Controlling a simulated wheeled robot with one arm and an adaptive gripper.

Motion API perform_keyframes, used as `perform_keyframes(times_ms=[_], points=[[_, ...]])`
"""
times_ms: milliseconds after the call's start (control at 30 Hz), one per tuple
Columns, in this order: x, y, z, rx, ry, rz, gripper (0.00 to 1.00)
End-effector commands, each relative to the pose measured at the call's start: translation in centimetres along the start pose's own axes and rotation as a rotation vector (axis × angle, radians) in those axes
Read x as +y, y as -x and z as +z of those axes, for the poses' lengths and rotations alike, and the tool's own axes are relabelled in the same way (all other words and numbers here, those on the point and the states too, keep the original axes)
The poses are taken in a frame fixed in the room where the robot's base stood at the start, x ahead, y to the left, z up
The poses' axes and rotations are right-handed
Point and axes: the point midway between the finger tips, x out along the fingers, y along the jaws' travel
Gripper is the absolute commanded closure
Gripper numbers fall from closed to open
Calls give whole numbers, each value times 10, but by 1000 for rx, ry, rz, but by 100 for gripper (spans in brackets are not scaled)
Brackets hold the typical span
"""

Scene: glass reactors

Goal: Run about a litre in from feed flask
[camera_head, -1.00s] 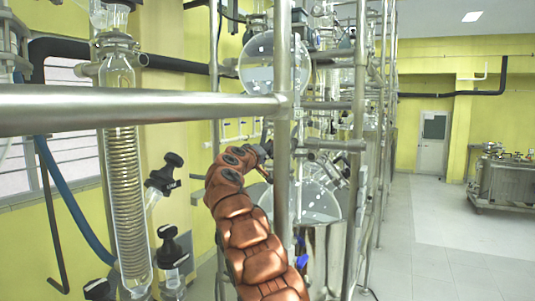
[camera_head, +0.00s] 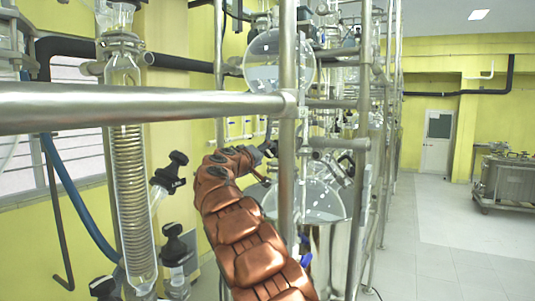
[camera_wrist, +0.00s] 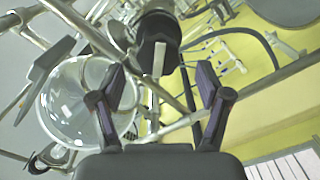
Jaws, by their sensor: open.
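A round clear glass flask (camera_head: 262,66), which looks like the feed flask, hangs high on the steel frame, partly behind an upright post. A round glass vessel, probably the same flask, shows at the left of the wrist view (camera_wrist: 62,100). My gripper (camera_wrist: 162,78) is open and empty, its two dark fingers apart. A black valve knob (camera_wrist: 158,32) with a pale stem lies ahead of the fingers, in line with the gap between them. I cannot tell how far off it is. In the head view my gripper (camera_head: 268,150) is below the flask, partly hidden by the post.
A horizontal steel rail (camera_head: 150,106) crosses close in front. An upright post (camera_head: 287,130) stands beside my gripper. A coiled glass condenser (camera_head: 130,195) with black-knobbed valves (camera_head: 170,172) is at the left. A large glass vessel (camera_head: 322,202) sits below. The aisle floor (camera_head: 440,240) at right is clear.

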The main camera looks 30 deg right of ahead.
Motion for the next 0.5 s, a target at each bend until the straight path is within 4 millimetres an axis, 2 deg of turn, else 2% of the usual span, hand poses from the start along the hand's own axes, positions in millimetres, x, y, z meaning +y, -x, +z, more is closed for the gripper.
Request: perform_keyframes(times_ms=[500], points=[[0, 55, -1, 1, 1, 1, 24]])
